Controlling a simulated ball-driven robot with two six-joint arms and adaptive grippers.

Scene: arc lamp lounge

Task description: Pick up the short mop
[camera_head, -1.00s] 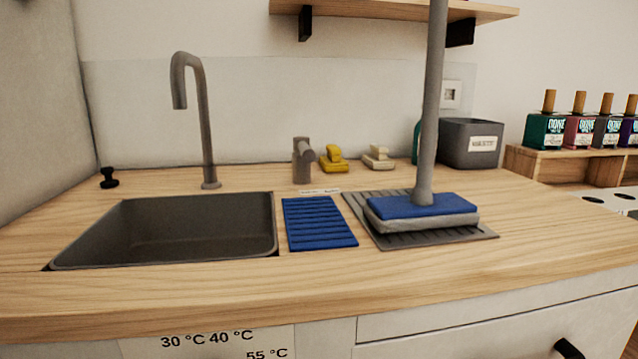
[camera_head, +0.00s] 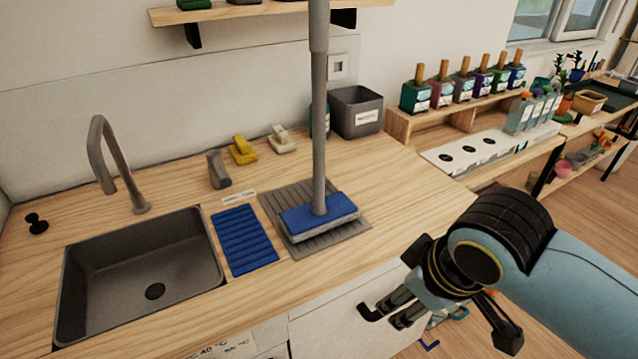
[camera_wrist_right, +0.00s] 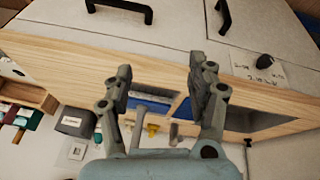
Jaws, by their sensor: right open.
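The short mop has a blue-topped, pale-edged flat head (camera_head: 330,213) and an upright grey pole (camera_head: 319,120). Its head rests on a grey ribbed mat (camera_head: 292,247) on the wooden counter, and the pole runs past the top edge of the head view. My right gripper (camera_head: 396,308) is in front of the counter, low and right of the mop, and apart from it. In the right wrist view the right gripper (camera_wrist_right: 158,75) is open and empty. The blue mop head (camera_wrist_right: 147,104) shows beyond and between its fingers, upside down. My left gripper is not in view.
A sink (camera_head: 140,280) with a tap (camera_head: 105,160) and a blue ribbed mat (camera_head: 244,240) lie left of the mop. A grey bin (camera_head: 357,113) and yellow (camera_head: 242,150) and cream brushes (camera_head: 281,139) stand behind.

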